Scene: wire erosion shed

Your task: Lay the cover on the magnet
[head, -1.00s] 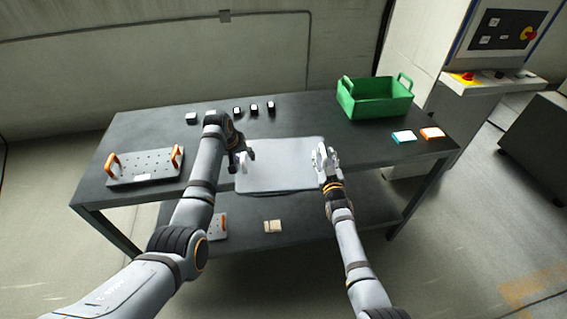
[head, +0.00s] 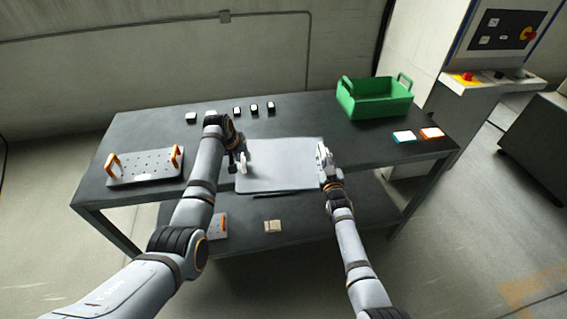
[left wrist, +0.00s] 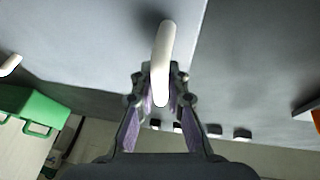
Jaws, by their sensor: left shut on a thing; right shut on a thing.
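The cover (head: 282,165) is a flat light grey sheet with a pale handle at each side. It spans between my two grippers over the front middle of the dark table. My left gripper (head: 241,160) is shut on its left handle; the left wrist view shows the pale handle (left wrist: 163,55) between the fingers. My right gripper (head: 324,160) is shut on the right handle, whose end also shows in the left wrist view (left wrist: 10,65). I cannot make out the magnet; the cover may hide it. I cannot tell whether the cover touches anything below.
A perforated plate (head: 146,168) with orange handles lies at the table's left. Several small dark blocks (head: 254,107) stand at the back. A green crate (head: 372,104) is at the back right, near blue-edged (head: 404,137) and orange-edged (head: 431,133) pieces. A lower shelf holds a beige block (head: 272,227).

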